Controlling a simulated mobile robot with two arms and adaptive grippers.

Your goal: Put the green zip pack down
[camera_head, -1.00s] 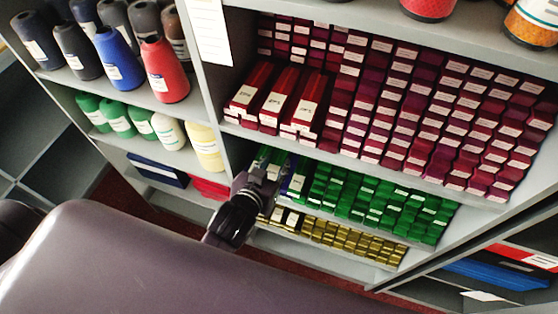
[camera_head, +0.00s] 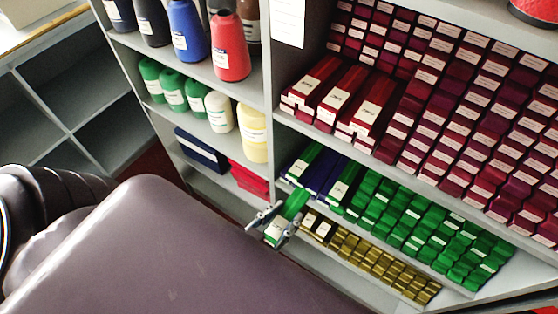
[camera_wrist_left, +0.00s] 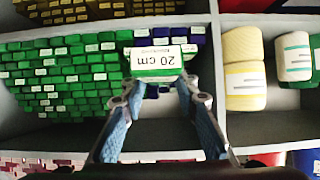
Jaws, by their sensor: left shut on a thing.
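The green zip pack (camera_head: 295,203) has a white label and sticks out at the front edge of the green-pack shelf, near its left end. My left gripper (camera_head: 272,221) is shut on it, one finger on each side. In the left wrist view the green zip pack (camera_wrist_left: 156,61) shows its "20 cm" label upside down between the fingertips of my left gripper (camera_wrist_left: 158,88). The pack's far end and whether it touches the shelf cannot be told. My right gripper is not in view.
Rows of green packs (camera_head: 410,215) and blue packs (camera_head: 320,175) fill the shelf behind. Gold packs (camera_head: 370,255) lie below, dark red packs (camera_head: 440,120) above. A divider (camera_head: 270,110) separates the yarn cones (camera_head: 255,132) on the left.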

